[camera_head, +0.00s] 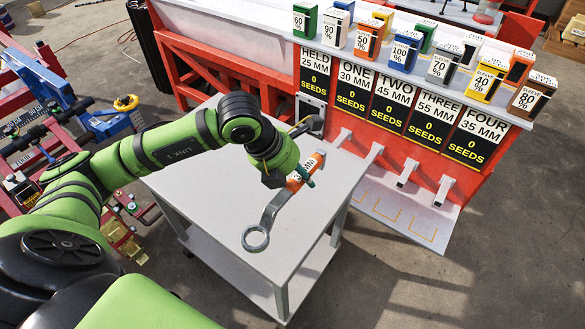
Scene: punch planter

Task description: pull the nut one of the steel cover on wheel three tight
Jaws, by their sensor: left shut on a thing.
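My left gripper (292,178) is shut on a steel ring wrench (268,218) above the grey table. The gripper is at the wrench's orange handle, which carries a white label partly hidden by the gripper. The wrench's open ring (255,239) points toward the front of the table, away from the gripper. I cannot make out wheel three, its steel cover or nut one in this view. My right gripper is not in view.
A grey table (200,185) with a lower shelf stands under the wrench. Behind it is a red bench with a white shelf (400,65) bearing several labelled boxes, and black seed signs (385,101). Red and blue machinery (112,122) stands at the left. Floor at lower right is free.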

